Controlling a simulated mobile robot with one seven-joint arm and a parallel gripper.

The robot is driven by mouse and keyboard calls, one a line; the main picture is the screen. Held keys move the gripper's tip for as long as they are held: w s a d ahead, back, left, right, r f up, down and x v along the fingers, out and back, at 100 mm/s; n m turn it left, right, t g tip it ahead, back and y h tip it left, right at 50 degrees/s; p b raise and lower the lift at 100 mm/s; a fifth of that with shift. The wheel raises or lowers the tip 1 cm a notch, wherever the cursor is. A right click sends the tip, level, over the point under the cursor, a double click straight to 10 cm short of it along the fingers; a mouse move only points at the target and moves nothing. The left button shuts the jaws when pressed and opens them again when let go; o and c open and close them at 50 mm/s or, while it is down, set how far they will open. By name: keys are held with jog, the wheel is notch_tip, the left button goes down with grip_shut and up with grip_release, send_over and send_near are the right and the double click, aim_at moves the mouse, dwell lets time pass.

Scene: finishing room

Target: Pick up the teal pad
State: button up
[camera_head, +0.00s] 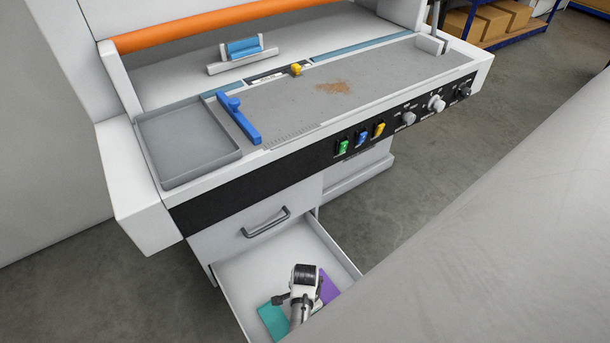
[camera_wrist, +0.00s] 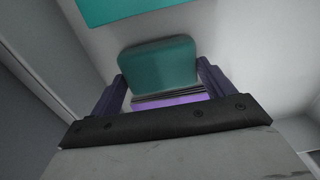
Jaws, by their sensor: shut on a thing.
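The teal pad (camera_wrist: 158,62) is a small block with rounded corners. In the wrist view it sits between the two fingers of my gripper (camera_wrist: 160,84), which are shut on its sides. In the head view my gripper (camera_head: 298,309) is down inside the open drawer, and the held pad is hidden there. I cannot tell whether the pad touches the drawer floor.
The open drawer (camera_head: 249,272) has walls close around my gripper. A flat teal piece (camera_head: 272,323) and a purple piece (camera_head: 329,287) lie in it. Above is the bench with a grey tray (camera_head: 188,141) and a blue clamp (camera_head: 239,118). A grey surface (camera_head: 510,230) fills the right.

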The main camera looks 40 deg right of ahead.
notch_tip(320, 180, up, 19)
dwell(0.4)
